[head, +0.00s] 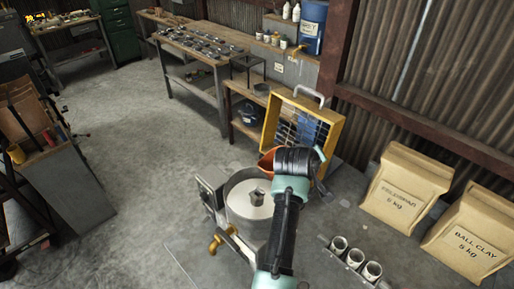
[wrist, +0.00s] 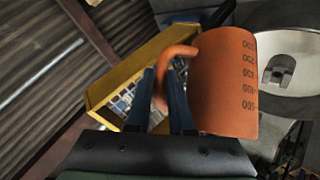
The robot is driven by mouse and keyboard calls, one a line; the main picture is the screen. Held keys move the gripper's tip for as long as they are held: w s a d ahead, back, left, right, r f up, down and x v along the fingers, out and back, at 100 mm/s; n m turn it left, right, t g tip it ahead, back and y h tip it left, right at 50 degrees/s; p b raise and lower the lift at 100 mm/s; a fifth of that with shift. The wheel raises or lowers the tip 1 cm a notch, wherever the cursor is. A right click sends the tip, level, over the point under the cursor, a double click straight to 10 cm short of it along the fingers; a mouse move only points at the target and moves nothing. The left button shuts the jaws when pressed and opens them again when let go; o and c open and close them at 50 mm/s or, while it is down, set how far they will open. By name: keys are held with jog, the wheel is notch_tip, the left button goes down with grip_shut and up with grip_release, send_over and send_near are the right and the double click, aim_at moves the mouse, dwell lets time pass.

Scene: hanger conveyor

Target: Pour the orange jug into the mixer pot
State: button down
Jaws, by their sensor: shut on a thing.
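The orange jug (wrist: 222,95), with dark volume marks on its side, is held by its curved handle in the wrist view. My gripper (wrist: 162,90) has its two blue fingers closed around that handle. In the head view only a small part of the jug (head: 266,163) shows, beyond my dark wrist, which hides the rest. The round grey mixer pot (head: 238,221), with a metal hub inside, stands in front and to the left of the jug. Its open top (wrist: 303,86) also shows at the right in the wrist view. The jug's exact tilt and contents are hidden.
A yellow framed box fan or crate with a grid (head: 331,118) stands close behind the jug. Two clay bags (head: 405,187) and several small white cups (head: 355,258) stand to the right. A workbench (head: 205,52) is behind, and the floor at left is open.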

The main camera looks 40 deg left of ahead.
jog(key=shift+w+d+f+m+g+y, duration=0.2)
jog(key=shift+f+m+g+y, duration=0.1)
jog(key=shift+f+y, duration=0.1)
jog(key=shift+w+d+f+m+g+y, duration=0.1)
jog(key=shift+d+f+m+g+y, duration=0.05)
jog(key=shift+f+m+g+y, duration=0.2)
jog(key=shift+s+a, duration=0.1)
jog(key=shift+f, duration=0.15)
notch_tip(320, 180, down, 2)
jog(key=shift+s+f+m+g+y+b, duration=0.1)
jog(key=shift+m+g+y+b, duration=0.2)
jog(key=shift+y+b, duration=0.55)
jog(key=shift+a+f+m+g+y+b, duration=0.15)
jog(key=shift+f+m+g+y+b, duration=0.2)
jog(key=shift+f+g+b, duration=0.45)
jog(key=shift+s+r+t, duration=0.1)
jog(key=shift+r+t, duration=0.15)
jog(key=shift+r+p, duration=1)
jog(key=shift+r, duration=0.55)
